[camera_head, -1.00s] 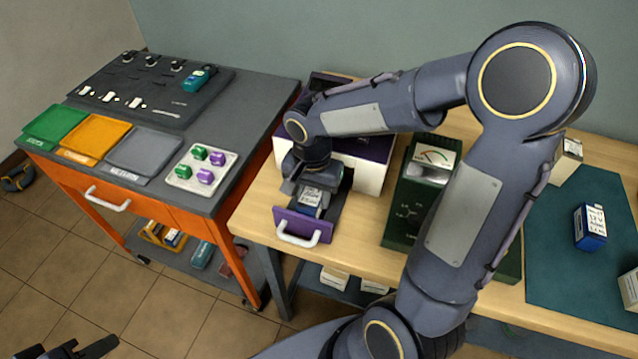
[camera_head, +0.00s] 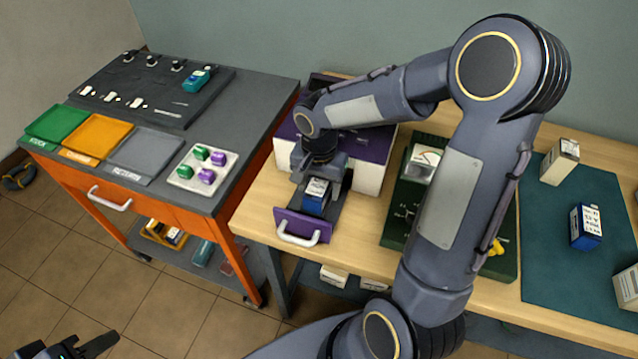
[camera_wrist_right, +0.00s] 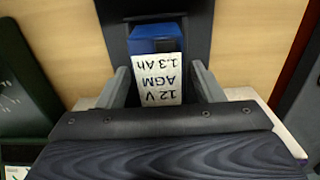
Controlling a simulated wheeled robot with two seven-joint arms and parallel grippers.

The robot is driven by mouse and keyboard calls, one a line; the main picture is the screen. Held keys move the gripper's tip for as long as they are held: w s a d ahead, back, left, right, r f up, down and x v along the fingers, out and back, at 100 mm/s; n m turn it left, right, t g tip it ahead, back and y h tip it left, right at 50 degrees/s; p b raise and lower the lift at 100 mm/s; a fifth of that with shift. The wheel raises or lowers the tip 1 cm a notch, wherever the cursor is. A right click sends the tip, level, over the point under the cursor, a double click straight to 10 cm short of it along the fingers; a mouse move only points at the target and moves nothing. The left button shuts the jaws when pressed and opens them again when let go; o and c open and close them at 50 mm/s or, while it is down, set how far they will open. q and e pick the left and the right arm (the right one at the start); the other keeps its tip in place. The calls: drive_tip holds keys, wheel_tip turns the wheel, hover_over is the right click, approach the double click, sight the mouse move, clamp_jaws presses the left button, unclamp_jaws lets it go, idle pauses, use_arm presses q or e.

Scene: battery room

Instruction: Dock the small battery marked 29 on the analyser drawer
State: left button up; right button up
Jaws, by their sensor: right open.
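A small blue battery (camera_head: 315,198) with a white label stands on the pulled-out purple-fronted analyser drawer (camera_head: 303,226). In the right wrist view its label (camera_wrist_right: 158,78) reads 12 V AGM 1.3 Ah, upside down; I cannot make out a 29. My right gripper (camera_head: 322,174) is open just behind and above the battery. In the right wrist view its fingers stand apart on either side of the battery, with gaps visible. The white-and-purple analyser (camera_head: 372,165) is partly hidden behind my right arm. My left gripper (camera_head: 78,349) is partly in view at the bottom left, away from the tables.
Another blue battery (camera_head: 585,227) stands on the teal mat (camera_head: 550,270) at the right, near pale boxes (camera_head: 560,162). A green meter (camera_head: 400,205) stands right of the drawer, partly behind my arm. The left cart holds coloured trays (camera_head: 97,135) and a terminal-cap plate (camera_head: 221,183).

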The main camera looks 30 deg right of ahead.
sight(319, 183)
wheel_tip(319, 183, up, 11)
drive_tip(key=s+a+n+t+y, duration=0.2)
drive_tip(key=s+n, duration=0.2)
drive_tip(key=s, duration=0.4)
drive_tip(key=s+a+n+t+y, duration=0.1)
drive_tip(key=s+a+n+t, duration=0.1)
drive_tip(key=s, duration=0.7)
drive_tip(key=shift+r+n+t+y, duration=0.35)
drive_tip(key=shift+n+t, duration=0.45)
drive_tip(key=shift+n, duration=0.3)
